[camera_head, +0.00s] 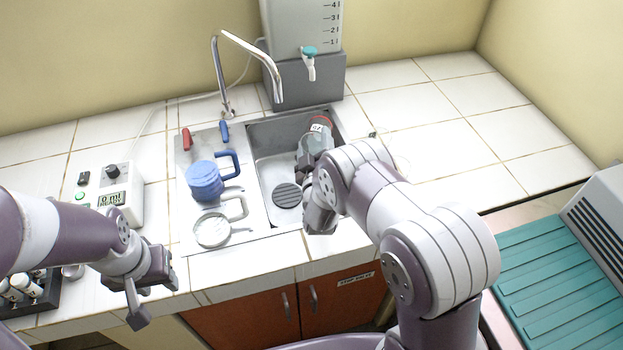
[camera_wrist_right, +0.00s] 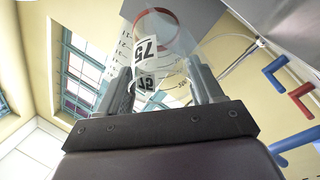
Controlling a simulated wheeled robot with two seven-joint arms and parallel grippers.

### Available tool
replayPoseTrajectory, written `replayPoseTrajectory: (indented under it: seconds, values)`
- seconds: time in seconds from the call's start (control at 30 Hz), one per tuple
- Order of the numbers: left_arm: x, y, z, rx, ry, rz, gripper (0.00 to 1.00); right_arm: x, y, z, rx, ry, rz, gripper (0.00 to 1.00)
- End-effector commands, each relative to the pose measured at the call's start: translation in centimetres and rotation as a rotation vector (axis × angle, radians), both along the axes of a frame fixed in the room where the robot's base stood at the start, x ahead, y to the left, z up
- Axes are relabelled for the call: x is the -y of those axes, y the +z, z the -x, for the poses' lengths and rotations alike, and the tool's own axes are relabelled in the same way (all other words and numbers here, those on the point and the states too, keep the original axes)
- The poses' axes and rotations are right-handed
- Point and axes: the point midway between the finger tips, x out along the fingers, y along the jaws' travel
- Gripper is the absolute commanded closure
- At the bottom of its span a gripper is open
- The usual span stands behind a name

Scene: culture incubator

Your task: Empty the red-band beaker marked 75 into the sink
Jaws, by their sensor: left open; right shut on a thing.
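The beaker (camera_head: 318,141) with a red band is over the right part of the sink (camera_head: 262,137). My right gripper (camera_wrist_right: 165,85) is shut on it. In the right wrist view the clear beaker (camera_wrist_right: 172,28) shows its red rim band and a white label reading 75 between the fingers. It looks tilted, with its red-band end toward the back of the sink; the exact angle is hard to judge. I cannot make out liquid in it or a stream from it. My left gripper (camera_head: 155,298) is open and empty at the counter's front edge.
A blue handled jug (camera_head: 205,182) and a clear handled jug (camera_head: 212,231) stand left of the sink. The faucet (camera_head: 218,75) arches over the sink's back left. A tank (camera_head: 303,70) with a teal tap stands behind. A display device (camera_head: 116,192) sits left. The right counter is clear.

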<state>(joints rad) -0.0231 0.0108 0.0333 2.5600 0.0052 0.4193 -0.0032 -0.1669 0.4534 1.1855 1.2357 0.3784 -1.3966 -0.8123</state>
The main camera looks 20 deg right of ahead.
Motion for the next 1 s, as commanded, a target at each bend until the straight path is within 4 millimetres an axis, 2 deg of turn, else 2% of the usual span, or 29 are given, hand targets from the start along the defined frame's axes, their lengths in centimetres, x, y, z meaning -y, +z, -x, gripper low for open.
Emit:
replayPoseTrajectory:
  seconds: [1.0]
  values:
    - [0.0, -2.5, 0.0, 0.0, 0.0, 0.0, 0.57, -0.3, 0.5, 0.7, 0.123, 0.0, 0.061, 0.82]
